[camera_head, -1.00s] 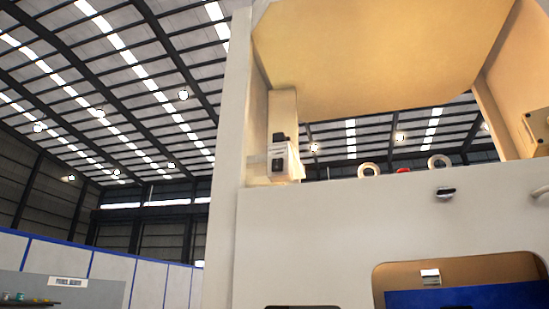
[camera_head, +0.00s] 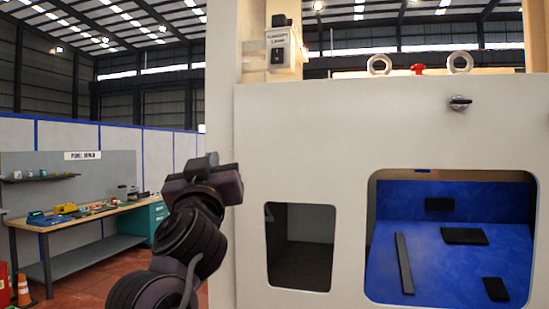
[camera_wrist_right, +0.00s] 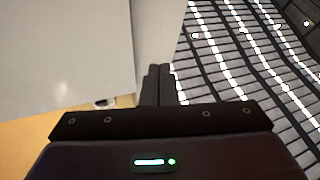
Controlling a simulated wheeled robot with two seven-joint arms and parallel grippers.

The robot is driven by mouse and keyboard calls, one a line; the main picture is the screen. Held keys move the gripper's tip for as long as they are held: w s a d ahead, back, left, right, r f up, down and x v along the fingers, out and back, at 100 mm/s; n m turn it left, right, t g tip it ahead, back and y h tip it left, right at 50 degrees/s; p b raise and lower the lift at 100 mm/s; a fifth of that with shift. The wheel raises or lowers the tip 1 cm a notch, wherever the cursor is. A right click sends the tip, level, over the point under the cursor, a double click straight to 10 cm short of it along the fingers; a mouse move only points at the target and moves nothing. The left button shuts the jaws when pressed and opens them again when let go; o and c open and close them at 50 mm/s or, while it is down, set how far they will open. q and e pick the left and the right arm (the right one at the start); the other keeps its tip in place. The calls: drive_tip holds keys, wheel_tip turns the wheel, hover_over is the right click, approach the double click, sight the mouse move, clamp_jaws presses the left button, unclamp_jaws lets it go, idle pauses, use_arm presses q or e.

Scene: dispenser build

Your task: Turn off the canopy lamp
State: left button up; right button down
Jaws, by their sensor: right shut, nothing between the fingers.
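A small pale switch box (camera_head: 284,50) with a label and a dark switch (camera_head: 277,56) is fixed to the post at the top of the white cabinet in the head view. The label is too small to read surely. The canopy and its lamp are out of the head view. My right gripper (camera_head: 212,172) is left of the cabinet front, below and left of the switch box, apart from it. In the right wrist view its fingers (camera_wrist_right: 158,86) are shut and empty, with a pale panel to their left. My left gripper is not in view.
The white cabinet (camera_head: 350,130) has a black knob (camera_head: 460,103), a dark opening (camera_head: 300,245) and a larger blue-lined bay (camera_head: 500,250). Two rings (camera_head: 379,65) and a red part (camera_head: 417,69) stand along its top. A workbench (camera_head: 90,220) is far left.

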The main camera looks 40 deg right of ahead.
sight(279, 57)
drive_tip(key=s+d+r+m+g+h, duration=0.1)
drive_tip(key=s+r+m+g+h, duration=0.3)
drive_tip(key=s+r, duration=0.8)
drive_tip(key=r+m+h, duration=0.1)
drive_tip(key=m+h, duration=0.1)
drive_tip(key=h, duration=0.1)
drive_tip(key=shift+s+r, duration=0.15)
drive_tip(key=shift+s, duration=0.05)
drive_tip(key=shift+w+d, duration=0.1)
drive_tip(key=shift+w, duration=0.05)
drive_tip(key=p+x, duration=0.3)
drive_tip(key=x, duration=0.1)
drive_tip(key=p+x, duration=0.3)
drive_tip(key=x, duration=0.1)
drive_tip(key=f+p+x, duration=0.1)
drive_tip(key=p+x, duration=0.2)
drive_tip(key=x, duration=0.1)
drive_tip(key=shift+w+d, duration=0.1)
drive_tip(key=shift+d, duration=0.15)
drive_tip(key=shift+w+d+f+p, duration=0.3)
drive_tip(key=shift+w+d+f, duration=0.05)
drive_tip(key=shift+w+d, duration=0.25)
drive_tip(key=shift+s+a, duration=0.1)
drive_tip(key=shift+s, duration=0.05)
